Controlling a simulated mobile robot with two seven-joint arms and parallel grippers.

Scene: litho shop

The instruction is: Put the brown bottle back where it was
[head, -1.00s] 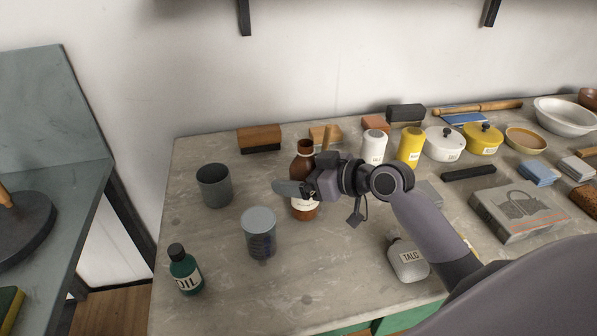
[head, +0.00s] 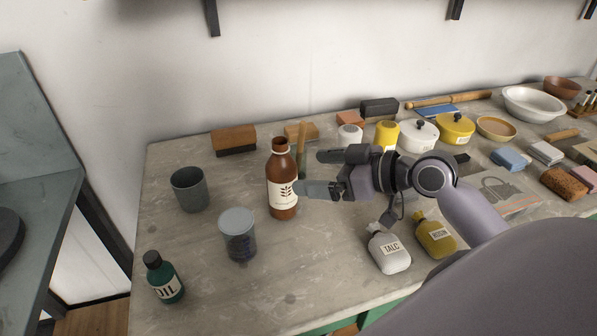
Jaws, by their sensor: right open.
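The brown bottle (head: 283,180) stands upright on the stone-topped table, with a cream label showing a dark leaf print. My right gripper (head: 322,172) is to the right of the bottle, its fingers pointing left and spread apart, with nothing between them. The lower fingertip is close to the bottle's label; I cannot tell whether it touches. My left gripper is not in view.
A grey cup (head: 190,190) and a lidded jar (head: 238,235) stand left of the bottle. A green oil bottle (head: 164,278) is at the front left. A brush (head: 234,140) lies behind.

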